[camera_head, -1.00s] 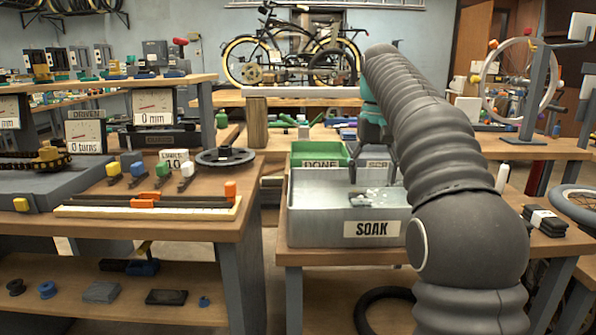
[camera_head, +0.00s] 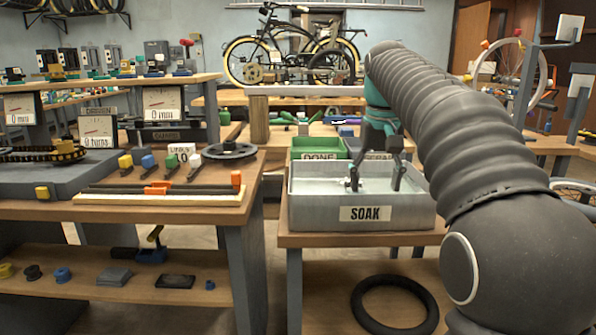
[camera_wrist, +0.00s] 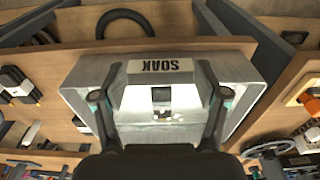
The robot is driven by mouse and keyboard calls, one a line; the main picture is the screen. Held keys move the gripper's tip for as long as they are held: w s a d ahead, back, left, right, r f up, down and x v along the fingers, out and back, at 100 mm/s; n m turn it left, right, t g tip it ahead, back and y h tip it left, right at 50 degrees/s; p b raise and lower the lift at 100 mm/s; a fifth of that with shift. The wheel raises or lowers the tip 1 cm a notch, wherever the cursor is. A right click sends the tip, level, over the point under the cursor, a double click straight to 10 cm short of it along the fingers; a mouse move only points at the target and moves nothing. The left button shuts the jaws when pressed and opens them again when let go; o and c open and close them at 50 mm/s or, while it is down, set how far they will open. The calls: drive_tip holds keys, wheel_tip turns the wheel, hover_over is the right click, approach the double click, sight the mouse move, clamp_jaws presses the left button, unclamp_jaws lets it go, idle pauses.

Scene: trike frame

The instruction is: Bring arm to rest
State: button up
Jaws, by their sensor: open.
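My gripper (camera_head: 376,180) hangs from my grey ribbed arm above the metal SOAK tray (camera_head: 365,214), fingers pointing down and apart. In the wrist view the two fingers (camera_wrist: 162,104) are spread wide over the tray (camera_wrist: 240,75), with nothing between their tips. Small metal parts (camera_wrist: 163,105) lie on the tray floor beneath; what they are is too small to tell.
A green DONE bin (camera_head: 318,148) and a SCRAP bin (camera_head: 378,155) stand behind the tray. A bench (camera_head: 150,225) with gauges and small tools is at the left. A black tyre (camera_head: 395,318) lies below the tray's table. Bicycles (camera_head: 290,55) stand at the back.

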drive_tip(key=s+f+t, duration=0.2)
drive_tip(key=s+f, duration=0.8)
drive_tip(key=s, duration=0.3)
drive_tip(key=s+f+t, duration=0.2)
drive_tip(key=s+f, duration=0.7)
drive_tip(key=s, duration=0.5)
drive_tip(key=shift+s+d+f+t, duration=0.15)
drive_tip(key=shift+s+f+t, duration=0.1)
drive_tip(key=shift+f+t, duration=0.15)
idle(0.4)
